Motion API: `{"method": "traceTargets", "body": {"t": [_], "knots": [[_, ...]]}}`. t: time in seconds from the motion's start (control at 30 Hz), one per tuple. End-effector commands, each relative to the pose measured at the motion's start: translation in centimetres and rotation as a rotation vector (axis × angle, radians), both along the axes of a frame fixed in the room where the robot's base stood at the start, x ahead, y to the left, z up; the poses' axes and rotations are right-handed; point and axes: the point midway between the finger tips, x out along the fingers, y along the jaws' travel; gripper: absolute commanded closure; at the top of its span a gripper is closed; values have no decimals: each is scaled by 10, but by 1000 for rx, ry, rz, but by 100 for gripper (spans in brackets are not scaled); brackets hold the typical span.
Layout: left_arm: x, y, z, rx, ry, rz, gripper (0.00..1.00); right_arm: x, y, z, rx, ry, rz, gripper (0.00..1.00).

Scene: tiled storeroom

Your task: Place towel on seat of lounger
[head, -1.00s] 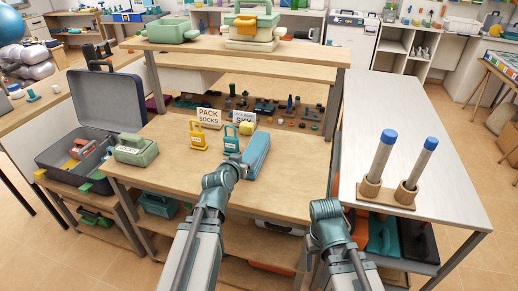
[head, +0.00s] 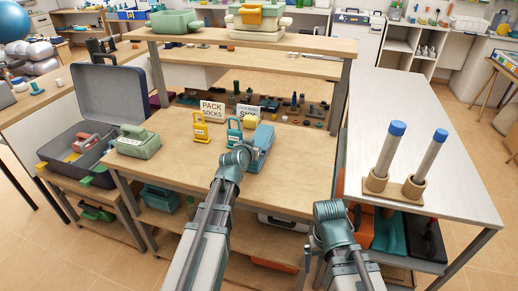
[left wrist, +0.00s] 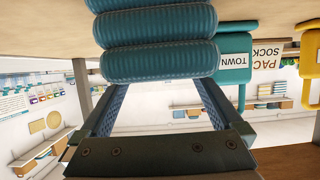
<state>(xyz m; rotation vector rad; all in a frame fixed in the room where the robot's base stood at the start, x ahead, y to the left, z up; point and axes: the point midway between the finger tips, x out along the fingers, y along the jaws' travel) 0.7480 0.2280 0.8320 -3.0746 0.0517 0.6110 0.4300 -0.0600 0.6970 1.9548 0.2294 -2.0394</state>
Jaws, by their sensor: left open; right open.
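In the left wrist view the towel (left wrist: 158,42) shows as stacked rounded folds just beyond the fingers. My left gripper (left wrist: 157,92) is open, with its two fingers apart and nothing clearly between them. In the head view its wrist covers the near end of the towel; I cannot tell whether they touch. My right gripper (head: 309,258) is low in front of the table, apart from everything, its fingers mostly hidden.
Yellow (head: 200,127) and teal (head: 234,131) tags stand beside the towel, near a "PACK SOCKS" sign (head: 212,110). A green case (head: 138,143) and open suitcase (head: 105,95) are left. A white table (head: 385,95) at right holds two blue-topped cylinders (head: 390,150).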

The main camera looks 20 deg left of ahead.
Motion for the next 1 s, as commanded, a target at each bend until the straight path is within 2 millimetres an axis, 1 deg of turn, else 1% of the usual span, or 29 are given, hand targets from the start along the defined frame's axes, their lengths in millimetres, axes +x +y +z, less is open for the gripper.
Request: {"method": "traceTargets", "body": {"t": [0.2, 0.3, 0.37, 0.57, 0.6, 0.67, 0.7, 0.77, 0.8, 1.0], "knots": [[31, 1, -16, 0, 0, -1, 0, 0, 0, -16, 0, 0, 0, 0], [42, 0, -20, 1, 0, -1, 0, 0, 0, -20, 0, 0, 0, 0], [44, 0, -20, 1, 0, -1, 0, 0, 0, -20, 0, 0, 0, 0], [43, 0, -19, 1, 0, 0, 0, 0, 0, -19, 0, 0, 0, 0], [43, 0, -19, 1, 0, 0, 7, 0, 0, -19, 0, 0, 0, 0], [43, 0, -19, 0, 0, 0, 18, 0, 0, -19, 0, 0, 0, 0], [43, 0, -19, 0, 0, 0, 25, 0, 0, -19, 0, 0, 0, 0], [43, 0, -19, 0, 0, 0, 36, 0, 0, -19, 0, 0, 0, 0], [43, 0, -19, 0, 0, 0, 43, 0, 0, -19, 0, 0, 0, 0], [43, 0, -19, 0, 0, 0, 78, 0, 0, -19, 0, 0, 0, 0]]}}
